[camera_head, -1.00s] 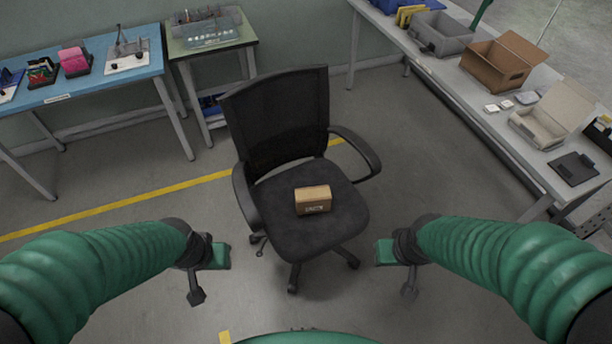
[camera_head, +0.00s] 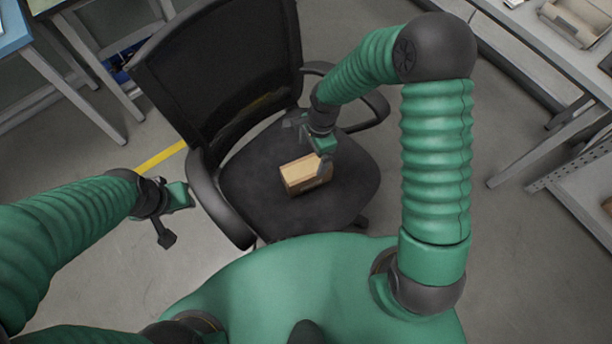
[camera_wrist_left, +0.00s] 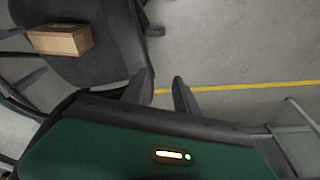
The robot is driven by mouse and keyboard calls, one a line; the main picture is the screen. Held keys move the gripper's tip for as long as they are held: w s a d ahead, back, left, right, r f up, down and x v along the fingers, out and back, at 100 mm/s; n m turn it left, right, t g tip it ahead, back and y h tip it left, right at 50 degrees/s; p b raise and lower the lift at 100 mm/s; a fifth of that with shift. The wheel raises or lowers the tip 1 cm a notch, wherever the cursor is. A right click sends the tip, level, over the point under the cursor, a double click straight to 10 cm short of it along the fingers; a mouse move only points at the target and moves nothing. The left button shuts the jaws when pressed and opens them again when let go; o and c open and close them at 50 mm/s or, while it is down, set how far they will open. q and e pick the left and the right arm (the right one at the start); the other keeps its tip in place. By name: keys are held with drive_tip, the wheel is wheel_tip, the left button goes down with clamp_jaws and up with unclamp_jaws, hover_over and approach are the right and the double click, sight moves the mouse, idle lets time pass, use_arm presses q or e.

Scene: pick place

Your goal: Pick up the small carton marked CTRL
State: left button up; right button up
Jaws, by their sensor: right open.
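The small brown carton (camera_head: 300,176) lies on the black seat of an office chair (camera_head: 246,184). Its marking is too small to read. It also shows at the upper left in the left wrist view (camera_wrist_left: 60,40). My right gripper (camera_head: 319,152) is open above the seat, at the carton's far right side. One finger overlaps the carton's right end; I cannot tell whether it touches. My left gripper (camera_head: 168,214) is open and empty, left of the chair and well apart from the carton. Its two separated fingers show in the left wrist view (camera_wrist_left: 164,92).
The chair's left armrest (camera_head: 212,200) stands between my left gripper and the seat. The mesh backrest (camera_head: 215,75) rises behind the carton. A blue table (camera_head: 14,30) is at the upper left and a grey bench (camera_head: 530,40) at the upper right.

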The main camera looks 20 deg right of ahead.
sight(309, 166)
drive_tip(key=f, duration=0.2)
drive_tip(key=f+b, duration=0.1)
drive_tip(key=f, duration=0.2)
drive_tip(key=f+b, duration=0.1)
drive_tip(key=f, duration=0.1)
drive_tip(key=shift+w+a+f, duration=0.1)
drive_tip(key=shift+a+f, duration=0.1)
drive_tip(key=shift+a, duration=0.2)
drive_tip(key=f+b, duration=0.1)
drive_tip(key=f, duration=0.1)
drive_tip(key=a+f+b, duration=0.1)
drive_tip(key=f, duration=0.2)
drive_tip(key=shift+a, duration=0.2)
drive_tip(key=shift+s+r, duration=0.1)
drive_tip(key=shift+s, duration=0.1)
drive_tip(key=c, duration=2)
